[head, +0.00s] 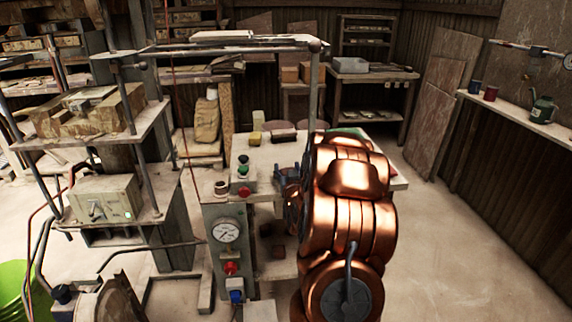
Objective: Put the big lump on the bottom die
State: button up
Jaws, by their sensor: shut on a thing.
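My gripper (288,186) is partly in view over the worktable, left of my copper arm. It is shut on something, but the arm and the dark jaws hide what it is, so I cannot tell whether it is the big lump. A tan, blocky die-like piece (62,122) lies on the press platform at the upper left, with a small grey piece on top. It may be the bottom die, but I cannot be sure. My gripper is well to the right of it and apart from it.
A control column with a gauge (227,232) and coloured buttons stands left of my arm. Metal press posts (148,165) stand at left. Open floor (455,240) lies to the right.

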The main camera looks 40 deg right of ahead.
jog(key=x, duration=0.3)
jog(key=shift+f, duration=0.1)
jog(key=shift+f, duration=0.15)
jog(key=o, duration=1.5)
jog(key=shift+p, duration=0.55)
